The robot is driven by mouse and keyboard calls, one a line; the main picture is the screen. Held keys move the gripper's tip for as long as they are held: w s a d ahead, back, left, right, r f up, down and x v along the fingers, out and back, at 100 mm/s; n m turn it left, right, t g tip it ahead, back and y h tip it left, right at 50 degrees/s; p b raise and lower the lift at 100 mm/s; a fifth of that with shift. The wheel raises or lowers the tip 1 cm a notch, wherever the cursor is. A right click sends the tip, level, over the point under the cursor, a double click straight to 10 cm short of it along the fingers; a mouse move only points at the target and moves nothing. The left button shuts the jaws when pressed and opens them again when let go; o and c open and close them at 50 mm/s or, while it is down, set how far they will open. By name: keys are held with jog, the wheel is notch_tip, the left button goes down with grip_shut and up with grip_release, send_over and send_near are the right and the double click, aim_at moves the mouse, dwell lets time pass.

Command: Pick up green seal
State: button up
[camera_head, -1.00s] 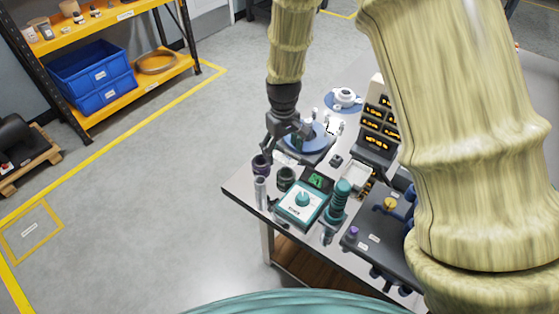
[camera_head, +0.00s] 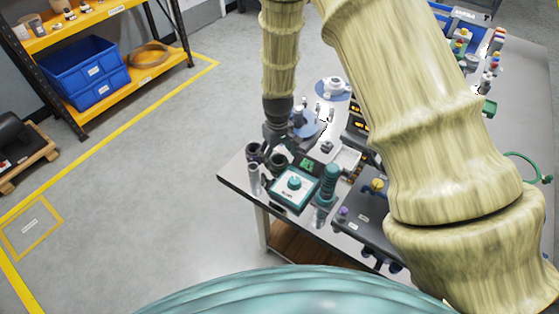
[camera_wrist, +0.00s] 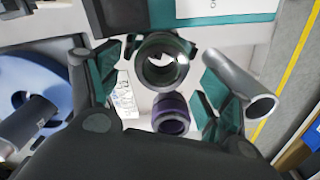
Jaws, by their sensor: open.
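The green seal looks like a dark green ring-shaped cylinder (camera_wrist: 165,62) with a hollow bore, upright on the table. It also shows in the head view (camera_head: 279,161), partly hidden under my gripper. A dark purple ring (camera_wrist: 171,115) stands just beside it, also visible in the head view (camera_head: 254,149). My gripper (camera_wrist: 158,78) is open, with teal-padded fingers left and right of the green seal in the wrist view. In the head view my gripper (camera_head: 273,143) is close above the two rings. I cannot tell whether the fingertips reach down to the seal.
A silver tube (camera_wrist: 243,85) stands close to the right finger, near the table edge. A teal and white device (camera_head: 294,187) and a teal ribbed cylinder (camera_head: 328,185) stand nearby. A blue disc (camera_wrist: 30,85) holds a grey part at left. Open floor lies left of the table.

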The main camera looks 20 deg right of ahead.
jog(key=shift+s+f, duration=0.15)
jog(key=shift+f, duration=0.2)
jog(key=shift+w+a+f, duration=0.1)
jog(key=shift+w+f, duration=0.1)
jog(key=shift+f, duration=0.35)
jog(key=shift+w+f, duration=0.2)
jog(key=shift+f, duration=0.35)
jog(key=shift+s+r, duration=0.2)
jog(key=shift+c, duration=0.4)
jog(key=shift+w+f, duration=0.1)
jog(key=c, duration=1.1)
jog(key=shift+c, duration=0.2)
